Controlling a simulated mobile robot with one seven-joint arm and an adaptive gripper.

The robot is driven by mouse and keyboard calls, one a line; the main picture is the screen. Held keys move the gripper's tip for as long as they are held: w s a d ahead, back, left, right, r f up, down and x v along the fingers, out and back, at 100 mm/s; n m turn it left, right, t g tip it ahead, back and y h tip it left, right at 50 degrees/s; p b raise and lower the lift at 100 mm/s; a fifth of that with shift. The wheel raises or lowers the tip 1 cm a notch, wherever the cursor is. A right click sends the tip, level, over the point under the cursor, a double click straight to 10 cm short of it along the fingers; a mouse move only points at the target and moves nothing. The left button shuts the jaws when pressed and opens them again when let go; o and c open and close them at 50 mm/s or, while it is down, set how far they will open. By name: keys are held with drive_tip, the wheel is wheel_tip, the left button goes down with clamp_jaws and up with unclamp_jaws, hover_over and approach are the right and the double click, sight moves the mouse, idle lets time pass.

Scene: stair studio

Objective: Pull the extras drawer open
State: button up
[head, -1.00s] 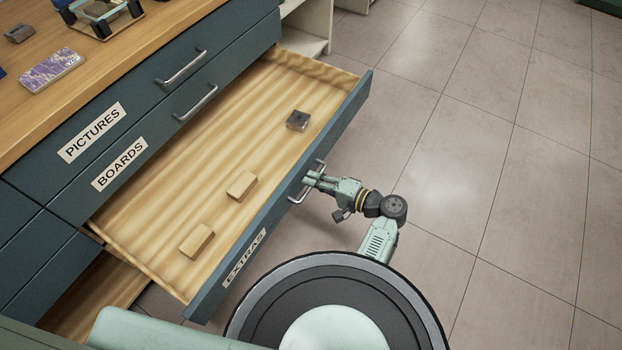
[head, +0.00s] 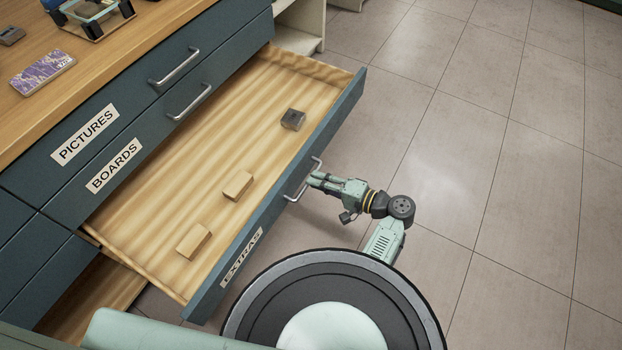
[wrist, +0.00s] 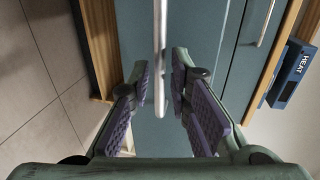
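The extras drawer (head: 330,130), with its "EXTRAS" label (head: 242,257), stands well out from the cabinet, its wooden inside in plain view. Its metal bar handle (head: 302,181) is on the dark front and also shows upright in the wrist view (wrist: 160,60). My gripper (head: 314,181) is at the outer side of this handle. In the wrist view my gripper's fingers (wrist: 162,95) are spread apart, with the handle bar in line with the gap between them and no finger seen pressing on it.
Two wooden blocks (head: 238,185) (head: 193,241) and a dark grey block (head: 292,119) lie in the drawer. The pictures drawer (head: 130,105) and boards drawer (head: 150,140) above are shut. A lower drawer (head: 95,290) is partly out. Tiled floor (head: 450,150) to the right is clear.

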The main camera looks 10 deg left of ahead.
drive_tip(key=v, duration=0.9)
